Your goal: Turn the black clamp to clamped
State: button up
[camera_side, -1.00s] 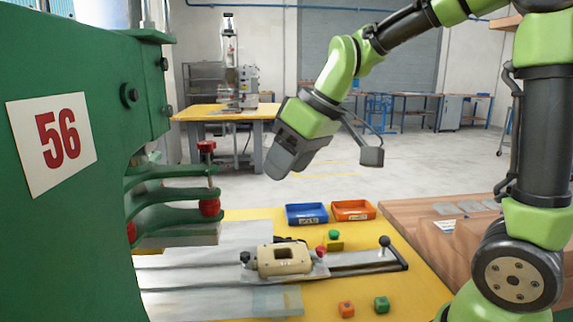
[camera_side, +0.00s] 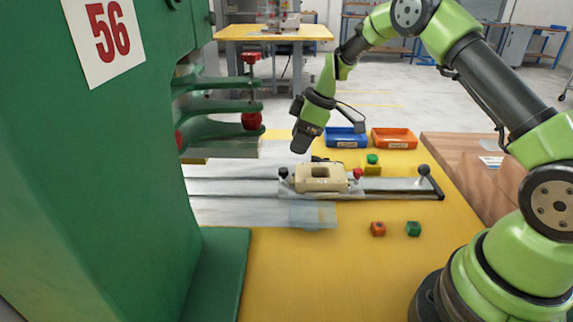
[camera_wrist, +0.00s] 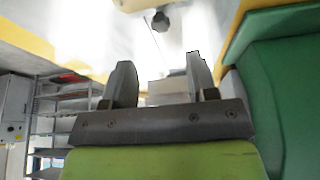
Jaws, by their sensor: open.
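The black clamp's knob (camera_side: 283,173) shows at the left end of a beige plastic part (camera_side: 320,178) on the sliding carriage. In the wrist view a dark faceted knob (camera_wrist: 161,20) lies beyond my fingertips, beside a beige edge. A red clamp knob (camera_side: 357,173) is at the part's right end. My gripper (camera_side: 300,148) points down, above and slightly behind the black knob and apart from it. In the wrist view my gripper (camera_wrist: 160,75) is open with nothing between its fingers. The clamp's arm is too small to make out.
The green press (camera_side: 215,105) stands close on the left, its jaws near my gripper. A rail handle with a black ball (camera_side: 424,170) stands at right. Blue (camera_side: 346,138) and orange (camera_side: 393,138) bins are behind.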

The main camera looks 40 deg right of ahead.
aim_at(284, 170)
jog(key=x, duration=0.8)
jog(key=shift+c, duration=0.5)
jog(key=c, duration=0.8)
jog(key=shift+n+g+y, duration=0.4)
jog(key=shift+n, duration=1.1)
jog(key=o, duration=0.9)
